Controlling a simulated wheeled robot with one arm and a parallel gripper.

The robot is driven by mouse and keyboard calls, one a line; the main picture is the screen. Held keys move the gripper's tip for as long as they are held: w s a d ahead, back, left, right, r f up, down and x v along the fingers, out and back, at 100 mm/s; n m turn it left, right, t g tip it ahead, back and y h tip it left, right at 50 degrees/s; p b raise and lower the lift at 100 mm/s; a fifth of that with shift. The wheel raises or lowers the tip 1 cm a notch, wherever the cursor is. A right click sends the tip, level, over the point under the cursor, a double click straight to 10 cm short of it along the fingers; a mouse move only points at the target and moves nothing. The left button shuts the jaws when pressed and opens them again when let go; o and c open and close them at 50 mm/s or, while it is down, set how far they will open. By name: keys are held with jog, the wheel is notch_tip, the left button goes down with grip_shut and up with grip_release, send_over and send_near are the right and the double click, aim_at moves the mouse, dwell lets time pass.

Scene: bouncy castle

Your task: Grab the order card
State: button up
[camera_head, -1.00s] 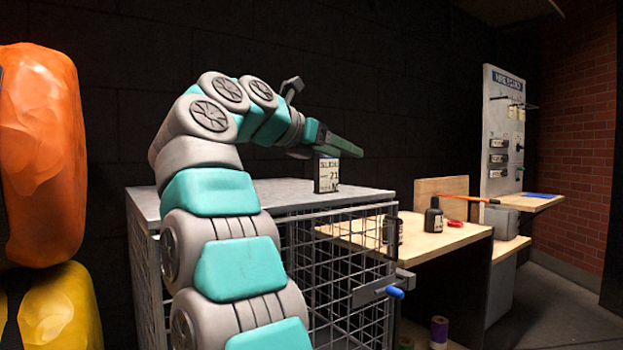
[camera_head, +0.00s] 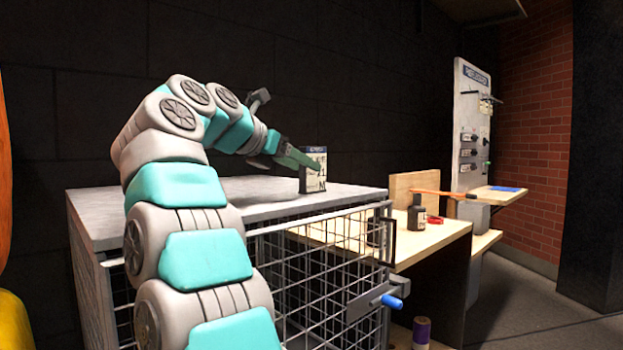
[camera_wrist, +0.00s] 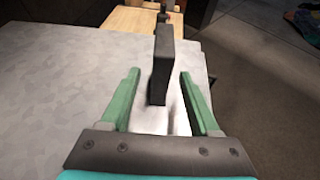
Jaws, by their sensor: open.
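The order card (camera_head: 313,172) stands upright on the grey top of the wire cage (camera_head: 240,207), near its far right part. It is a dark block with a white printed face and a blue header. In the wrist view the card (camera_wrist: 162,58) shows edge-on as a dark upright slab, ahead of and partly between the fingertips. My gripper (camera_wrist: 157,75) is open, with one green finger on each side of the card and a gap on both sides. In the head view my gripper (camera_head: 300,160) is beside the card and overlaps its face, so part of the print is hidden.
A wooden bench (camera_head: 430,240) stands right of the cage with a dark bottle (camera_head: 416,215) and a red item (camera_head: 435,220). The cage front has a latch with a blue handle (camera_head: 391,301). A grey board (camera_head: 471,130) stands farther back. The cage top around the card is clear.

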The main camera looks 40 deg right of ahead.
aim_at(313, 172)
jog(key=shift+f+x, duration=0.2)
jog(key=shift+x, duration=2.15)
jog(key=shift+s+a, duration=0.1)
jog(key=shift+a, duration=0.05)
grip_shut()
